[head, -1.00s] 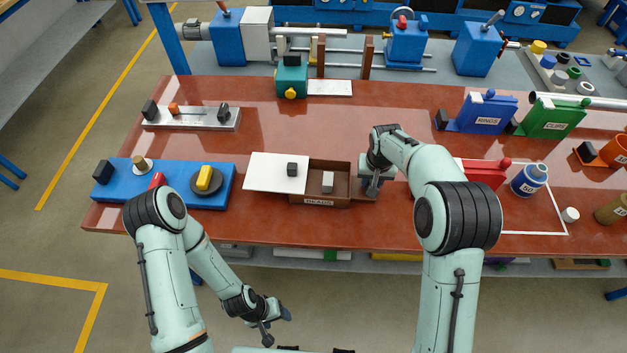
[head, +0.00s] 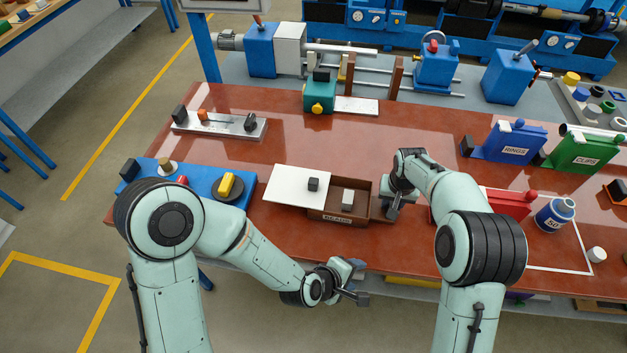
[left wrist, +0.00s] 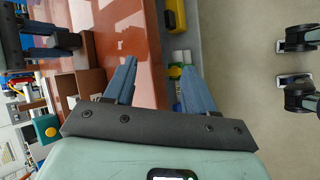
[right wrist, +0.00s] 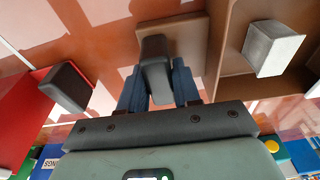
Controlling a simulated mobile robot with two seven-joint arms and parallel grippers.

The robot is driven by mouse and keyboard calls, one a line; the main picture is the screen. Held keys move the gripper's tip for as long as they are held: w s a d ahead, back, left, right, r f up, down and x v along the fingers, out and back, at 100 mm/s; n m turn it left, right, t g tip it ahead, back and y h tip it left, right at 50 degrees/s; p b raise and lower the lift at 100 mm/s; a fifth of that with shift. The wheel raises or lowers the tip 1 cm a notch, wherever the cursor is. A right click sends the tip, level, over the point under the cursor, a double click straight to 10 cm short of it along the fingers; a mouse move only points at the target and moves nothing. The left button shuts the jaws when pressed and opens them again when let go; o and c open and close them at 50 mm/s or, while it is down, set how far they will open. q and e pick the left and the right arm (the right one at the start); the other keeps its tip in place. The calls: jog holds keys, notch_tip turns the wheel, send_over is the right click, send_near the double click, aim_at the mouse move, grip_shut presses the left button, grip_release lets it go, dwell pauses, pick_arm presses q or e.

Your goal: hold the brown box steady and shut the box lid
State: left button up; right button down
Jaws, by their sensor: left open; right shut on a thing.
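The brown box (head: 368,187) sits on the red table with its label facing front. Its right part is open and holds a light grey block (head: 347,199), which also shows in the right wrist view (right wrist: 272,48). The white box lid (head: 288,186) with a dark knob (head: 314,184) lies flat over the left part and sticks out to the left. My right gripper (head: 391,211) is shut on a dark grip block (right wrist: 156,68) on the brown plate at the box's right end. My left gripper (head: 360,284) is open and empty, in front of the table edge.
A blue base (head: 145,176) with a dark disc and yellow block is left of the lid. A red holder (head: 510,204) and blue-white bottle (head: 555,214) stand to the right. A teal device (head: 318,92) stands behind. The table between is clear.

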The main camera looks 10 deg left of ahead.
aim_at(313, 183)
pick_arm(q)
jog(key=w+a+r+n+t, duration=0.1)
jog(key=w+a+n, duration=0.1)
jog(key=n, duration=0.2)
jog(key=w+a+r+n+t+y, duration=0.1)
jog(key=w+a+r+n+t, duration=0.1)
jog(key=w+n, duration=0.1)
jog(key=w+a+r+n+t+y, duration=0.1)
jog(key=w+a+r+n, duration=0.1)
jog(key=n, duration=0.3)
jog(key=shift+w+a+r+n+t, duration=0.15)
jog(key=shift+w+r+n+t, duration=0.15)
jog(key=shift+w+t, duration=0.1)
jog(key=w+a+r+n+t+y, duration=0.4)
jog(key=a+n, duration=0.3)
jog(key=n, duration=0.4)
jog(key=shift+g, duration=0.5)
jog(key=x, duration=1.1)
jog(key=shift+w+a+r, duration=0.1)
jog(key=shift+w+a, duration=0.05)
jog(key=shift+w, duration=0.05)
